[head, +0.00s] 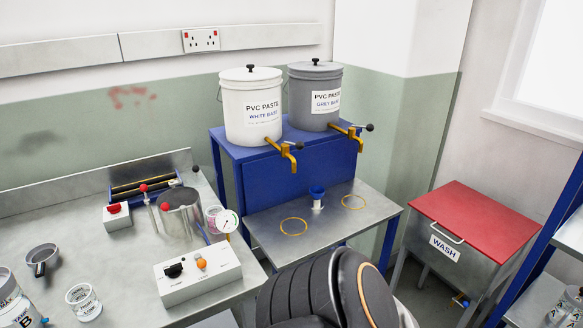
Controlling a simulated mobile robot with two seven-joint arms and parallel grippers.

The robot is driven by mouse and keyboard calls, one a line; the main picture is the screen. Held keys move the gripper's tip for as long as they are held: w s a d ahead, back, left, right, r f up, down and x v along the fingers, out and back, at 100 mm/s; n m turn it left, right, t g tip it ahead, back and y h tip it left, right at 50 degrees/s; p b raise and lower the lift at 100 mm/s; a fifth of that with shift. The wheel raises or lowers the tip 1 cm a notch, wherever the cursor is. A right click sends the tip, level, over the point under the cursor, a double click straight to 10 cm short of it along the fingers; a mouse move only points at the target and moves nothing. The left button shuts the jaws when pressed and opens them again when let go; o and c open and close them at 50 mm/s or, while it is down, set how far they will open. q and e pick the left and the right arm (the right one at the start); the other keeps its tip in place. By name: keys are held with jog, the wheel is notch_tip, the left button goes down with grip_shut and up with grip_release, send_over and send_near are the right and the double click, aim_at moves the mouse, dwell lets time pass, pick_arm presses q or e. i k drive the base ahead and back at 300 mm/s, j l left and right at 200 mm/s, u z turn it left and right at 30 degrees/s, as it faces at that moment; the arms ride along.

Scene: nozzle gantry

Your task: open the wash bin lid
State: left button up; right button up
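The wash bin (455,265) is a grey metal bin on legs at the right, with a white WASH label (444,248) on its front. Its red lid (476,222) lies flat and closed on top. A pale bar handle (447,232) shows at the front left edge of the lid. Neither of my grippers shows in the head view. A dark, ribbed part of my own arm rises at the bottom middle, left of the bin and apart from it in the picture.
A blue stand (290,170) holds white (251,120) and grey (314,98) PVC paste tubs with taps over a metal shelf. The left bench (70,235) carries a control box (197,276), a metal pot and jars. A blue rack (540,250) stands close at the bin's right.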

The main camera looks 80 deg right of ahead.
aim_at(497, 231)
jog(key=i+l+z, duration=0.15)
jog(key=z, duration=2.35)
